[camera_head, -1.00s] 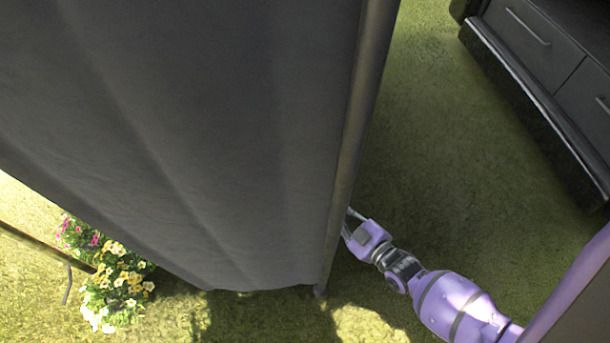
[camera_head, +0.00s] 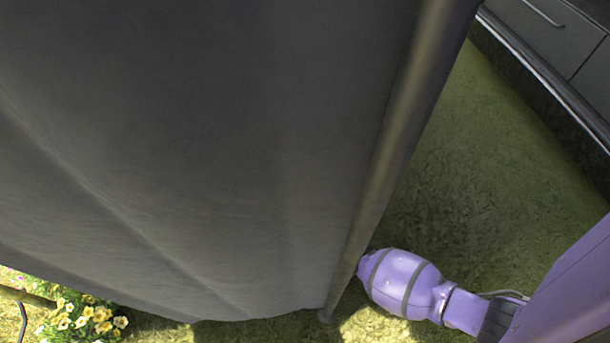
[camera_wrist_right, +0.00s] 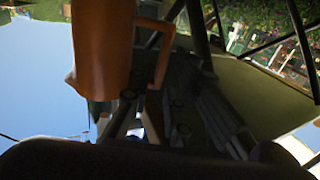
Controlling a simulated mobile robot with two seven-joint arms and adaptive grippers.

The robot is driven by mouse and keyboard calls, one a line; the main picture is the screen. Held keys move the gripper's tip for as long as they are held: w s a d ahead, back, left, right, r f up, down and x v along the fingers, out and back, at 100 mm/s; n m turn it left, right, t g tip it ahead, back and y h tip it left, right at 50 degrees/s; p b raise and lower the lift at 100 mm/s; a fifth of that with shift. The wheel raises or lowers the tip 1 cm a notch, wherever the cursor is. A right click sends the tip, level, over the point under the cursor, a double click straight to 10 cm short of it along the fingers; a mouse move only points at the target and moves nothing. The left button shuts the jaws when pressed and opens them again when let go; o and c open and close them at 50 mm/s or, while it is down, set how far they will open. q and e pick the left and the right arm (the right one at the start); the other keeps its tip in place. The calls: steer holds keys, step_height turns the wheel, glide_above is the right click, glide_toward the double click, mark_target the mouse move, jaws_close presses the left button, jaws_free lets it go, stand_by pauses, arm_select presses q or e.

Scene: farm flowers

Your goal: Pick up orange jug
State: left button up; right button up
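The orange jug (camera_wrist_right: 102,45) shows in the right wrist view at the upper left, its handle (camera_wrist_right: 162,52) on its right side. Its upper part is cut off by the frame edge. Dark finger-like parts of my right gripper (camera_wrist_right: 146,112) sit just below the handle in that picture. Whether they touch the jug or are closed is too dark to tell. In the head view my right forearm reaches left and passes behind a grey panel, which hides the gripper. The jug is not seen there. My left gripper is in neither view.
A large grey fabric panel (camera_head: 190,150) with a metal pole (camera_head: 400,140) along its edge fills much of the head view. A dark drawer cabinet (camera_head: 550,45) stands at the upper right. Yellow flowers (camera_head: 85,318) are at the lower left. Grass (camera_head: 480,160) lies open between panel and cabinet.

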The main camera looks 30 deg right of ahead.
steer(key=shift+w+a, duration=0.1)
steer(key=shift+w, duration=1)
jaws_close()
